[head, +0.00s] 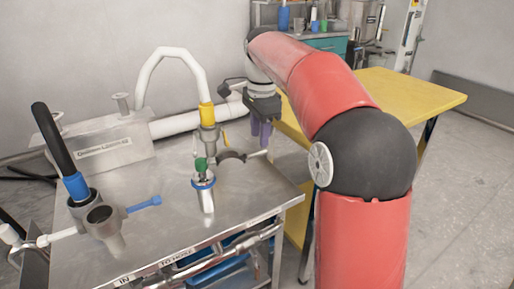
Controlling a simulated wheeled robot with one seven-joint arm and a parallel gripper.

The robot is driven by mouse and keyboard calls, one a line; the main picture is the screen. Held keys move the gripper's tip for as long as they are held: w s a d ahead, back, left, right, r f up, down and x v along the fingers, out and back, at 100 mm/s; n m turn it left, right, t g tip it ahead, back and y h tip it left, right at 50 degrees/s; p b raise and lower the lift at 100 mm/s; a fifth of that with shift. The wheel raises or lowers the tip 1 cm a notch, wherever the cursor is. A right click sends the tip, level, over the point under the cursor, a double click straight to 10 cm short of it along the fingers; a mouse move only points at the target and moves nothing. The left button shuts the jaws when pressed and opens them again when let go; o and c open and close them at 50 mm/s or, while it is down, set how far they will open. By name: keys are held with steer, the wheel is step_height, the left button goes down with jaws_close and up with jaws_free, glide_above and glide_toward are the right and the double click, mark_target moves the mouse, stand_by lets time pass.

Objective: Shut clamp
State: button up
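A grey clamp (232,155) with a dark curved half and a short pale handle stands beside the grey pipe fitting under a yellow collar (207,114) on the metal table; it looks swung open. My gripper (261,134), with purple fingers, points down behind and to the right of this clamp and appears apart from it. Nothing shows in its fingers, but their gap is too small to judge. At the left, another fitting (102,217) has a blue-handled lever (145,204).
A white hose (172,55) arches up from the yellow collar. A green-topped cylinder (203,182) with a blue ring stands at the table's middle. A metal box (108,137) stands at the back left. A yellow table (410,92) is behind my arm. The metal table's front right is clear.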

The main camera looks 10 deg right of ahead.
mark_target(241, 155)
steer(key=shift+w+f, duration=0.1)
steer(key=shift+f, duration=2.1)
jaws_close()
